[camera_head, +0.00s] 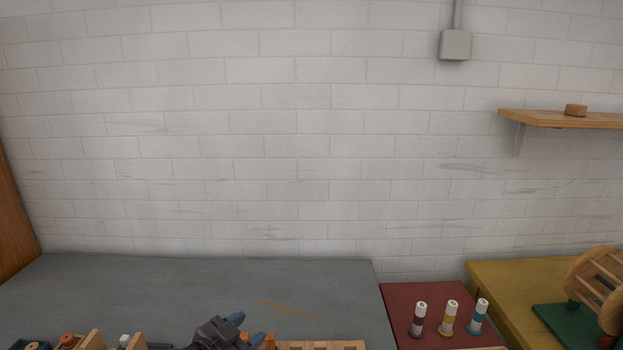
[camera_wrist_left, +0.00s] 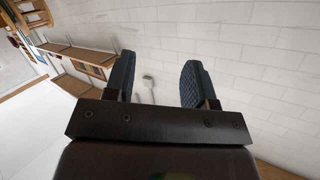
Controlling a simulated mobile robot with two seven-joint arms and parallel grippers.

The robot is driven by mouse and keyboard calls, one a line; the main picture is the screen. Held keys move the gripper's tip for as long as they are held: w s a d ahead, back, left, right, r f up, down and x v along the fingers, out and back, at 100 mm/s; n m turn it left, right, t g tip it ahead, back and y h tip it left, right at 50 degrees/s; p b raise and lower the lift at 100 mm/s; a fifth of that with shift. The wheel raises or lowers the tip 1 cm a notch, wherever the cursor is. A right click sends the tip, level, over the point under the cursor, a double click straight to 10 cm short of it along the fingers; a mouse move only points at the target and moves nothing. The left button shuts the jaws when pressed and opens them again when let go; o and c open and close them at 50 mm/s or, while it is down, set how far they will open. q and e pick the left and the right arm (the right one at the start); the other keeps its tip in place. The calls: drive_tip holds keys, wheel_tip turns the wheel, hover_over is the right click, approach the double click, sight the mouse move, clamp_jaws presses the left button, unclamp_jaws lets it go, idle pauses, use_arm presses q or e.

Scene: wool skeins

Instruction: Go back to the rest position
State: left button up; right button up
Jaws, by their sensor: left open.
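My left gripper (camera_head: 242,328) shows at the bottom edge of the head view, low over the grey table (camera_head: 200,285). In the left wrist view its two dark ridged fingers (camera_wrist_left: 156,82) stand apart with nothing between them, so it is open and empty. Behind the fingers are the white brick wall and a small box on it. My right gripper is in neither view.
Wooden racks and small items (camera_head: 92,340) line the table's front edge, cut off by the frame. Labelled bobbins (camera_head: 450,318) stand on a red surface (camera_head: 400,295). A wooden wheel (camera_head: 598,285) stands on the yellow table (camera_head: 500,275). A shelf (camera_head: 560,119) is on the wall.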

use_arm(q)
drive_tip(key=s+a+f+n+y, duration=0.2)
drive_tip(key=s+a+f+n, duration=0.1)
drive_tip(key=s+a+f, duration=0.2)
drive_tip(key=s+a+f+n+y, duration=0.3)
drive_tip(key=s+a+f, duration=0.2)
drive_tip(key=s, duration=0.5)
drive_tip(key=s+a+f+n+g+y, duration=0.1)
drive_tip(key=s+a+f+n+y, duration=0.2)
drive_tip(key=s+a+f, duration=0.2)
drive_tip(key=shift+s+f, duration=1.65)
drive_tip(key=shift+f, duration=0.25)
